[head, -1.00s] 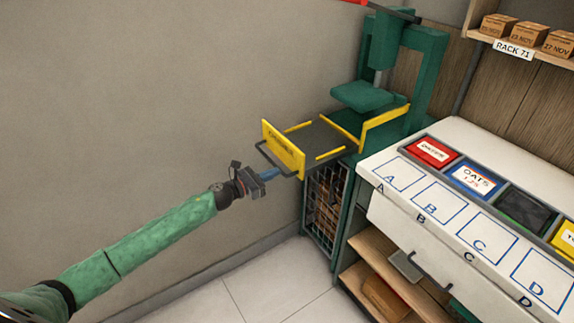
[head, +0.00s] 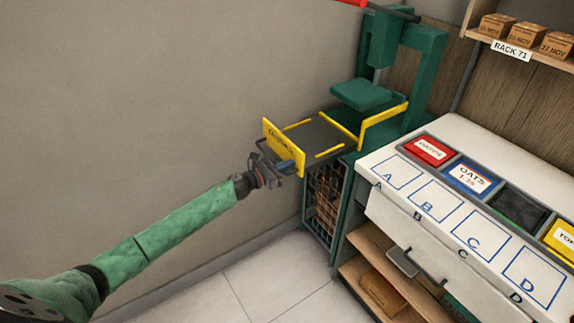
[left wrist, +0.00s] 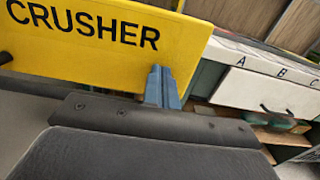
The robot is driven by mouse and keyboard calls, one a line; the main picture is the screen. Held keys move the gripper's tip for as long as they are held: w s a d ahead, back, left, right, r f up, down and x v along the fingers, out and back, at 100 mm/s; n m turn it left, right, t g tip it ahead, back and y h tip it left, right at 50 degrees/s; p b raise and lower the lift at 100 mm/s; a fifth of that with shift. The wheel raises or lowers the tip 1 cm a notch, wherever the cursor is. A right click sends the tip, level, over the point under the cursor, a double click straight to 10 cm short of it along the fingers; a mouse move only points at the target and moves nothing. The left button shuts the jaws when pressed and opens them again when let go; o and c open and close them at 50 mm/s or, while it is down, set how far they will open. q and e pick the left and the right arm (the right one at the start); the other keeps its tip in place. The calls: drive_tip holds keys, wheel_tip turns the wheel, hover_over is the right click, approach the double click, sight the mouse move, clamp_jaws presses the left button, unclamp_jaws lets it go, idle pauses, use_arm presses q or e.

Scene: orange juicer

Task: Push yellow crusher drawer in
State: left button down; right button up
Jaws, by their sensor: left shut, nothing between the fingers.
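The yellow crusher drawer front (head: 284,146) stands out to the left of the green crusher press (head: 398,70), with its dark tray (head: 318,134) pulled out and visible. In the left wrist view the yellow panel (left wrist: 110,45) fills the upper left and reads CRUSHER. My left gripper (head: 283,168) is shut and empty, its blue fingertips (left wrist: 163,88) at the lower right part of the panel. I cannot tell for certain whether they touch it. The drawer's dark handle is partly hidden behind my gripper. My right gripper is not in view.
A white counter (head: 455,135) with lettered squares and coloured bins stands to the right. Below it are a drawer with a dark handle (head: 427,268) and a wooden shelf. A bare wall lies behind my left arm, and the floor (head: 285,290) is clear.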

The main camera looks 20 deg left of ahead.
use_arm(q)
drive_tip(key=shift+w, duration=0.1)
drive_tip(key=b+x, duration=0.2)
drive_tip(key=x, duration=0.4)
drive_tip(key=shift+w+d, duration=0.1)
drive_tip(key=shift+d, duration=0.05)
drive_tip(key=b, duration=0.3)
approach(339, 144)
drive_tip(key=shift+d+r, duration=0.15)
drive_tip(key=shift+r, duration=0.45)
drive_tip(key=b+x, duration=0.3)
drive_tip(key=x, duration=0.6)
drive_tip(key=shift+w+d+r, duration=0.1)
drive_tip(key=shift+w+d, duration=0.05)
drive_tip(key=shift+w, duration=0.05)
drive_tip(key=shift+w+r, duration=0.1)
drive_tip(key=shift+r, duration=0.15)
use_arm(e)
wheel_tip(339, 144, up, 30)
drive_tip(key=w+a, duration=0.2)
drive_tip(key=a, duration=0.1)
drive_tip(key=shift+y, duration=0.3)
